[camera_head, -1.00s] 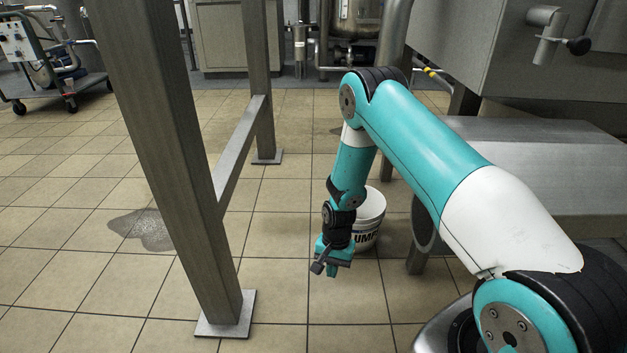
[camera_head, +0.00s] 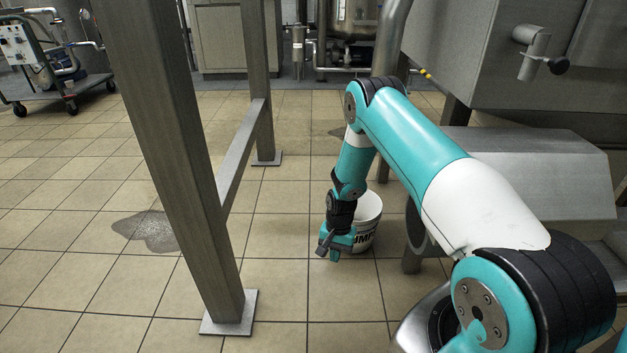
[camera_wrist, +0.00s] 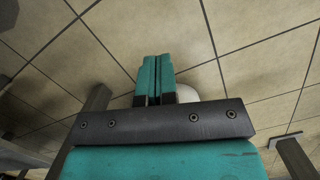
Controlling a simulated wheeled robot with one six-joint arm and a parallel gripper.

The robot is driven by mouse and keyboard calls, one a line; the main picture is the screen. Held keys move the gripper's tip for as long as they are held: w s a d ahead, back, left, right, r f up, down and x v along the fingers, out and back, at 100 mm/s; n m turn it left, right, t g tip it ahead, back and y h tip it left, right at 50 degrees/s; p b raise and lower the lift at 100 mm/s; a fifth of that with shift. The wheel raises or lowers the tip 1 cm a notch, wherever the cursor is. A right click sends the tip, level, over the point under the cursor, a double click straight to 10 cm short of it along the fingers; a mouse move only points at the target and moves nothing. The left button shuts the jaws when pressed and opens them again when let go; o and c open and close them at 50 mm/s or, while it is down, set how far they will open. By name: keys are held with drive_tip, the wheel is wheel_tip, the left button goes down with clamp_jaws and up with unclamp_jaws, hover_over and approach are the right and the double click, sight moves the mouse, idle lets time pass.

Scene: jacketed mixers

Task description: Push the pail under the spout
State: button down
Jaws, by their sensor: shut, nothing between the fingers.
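The white pail (camera_head: 368,215) with dark lettering stands upright on the tiled floor, just left of a metal leg. My arm partly covers its left side. My gripper (camera_head: 333,251) is low by the pail's near left side, fingers together and empty; I cannot tell whether it touches. In the wrist view the shut teal fingers (camera_wrist: 155,72) show, with a white sliver of the pail (camera_wrist: 188,93) behind them. A round, open-ended pipe (camera_head: 416,228) is right of the pail. A short pipe with a black knob (camera_head: 530,55) is on the grey tank; I cannot tell which is the spout.
A metal frame post (camera_head: 180,170) with a foot plate (camera_head: 229,313) stands left of my arm. A metal leg (camera_head: 412,258) and a grey steel housing (camera_head: 530,175) are on the right. A puddle (camera_head: 147,231) lies on the left. Floor in front of the pail is clear.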

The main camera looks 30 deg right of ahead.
drive_tip(key=w+a+r+n+p, duration=0.1)
drive_tip(key=r+p, duration=0.2)
drive_tip(key=r, duration=0.4)
drive_tip(key=w+a+r+n+p, duration=0.1)
drive_tip(key=w+r+p, duration=0.1)
drive_tip(key=r, duration=0.6)
drive_tip(key=w+a+r+n+p, duration=0.1)
drive_tip(key=w+r+p, duration=0.1)
drive_tip(key=r+p, duration=0.3)
wheel_tip(320, 180, up, 3)
drive_tip(key=shift+w+a+f+t, duration=0.1)
drive_tip(key=shift+w+a+t, duration=0.2)
drive_tip(key=shift+a, duration=0.1)
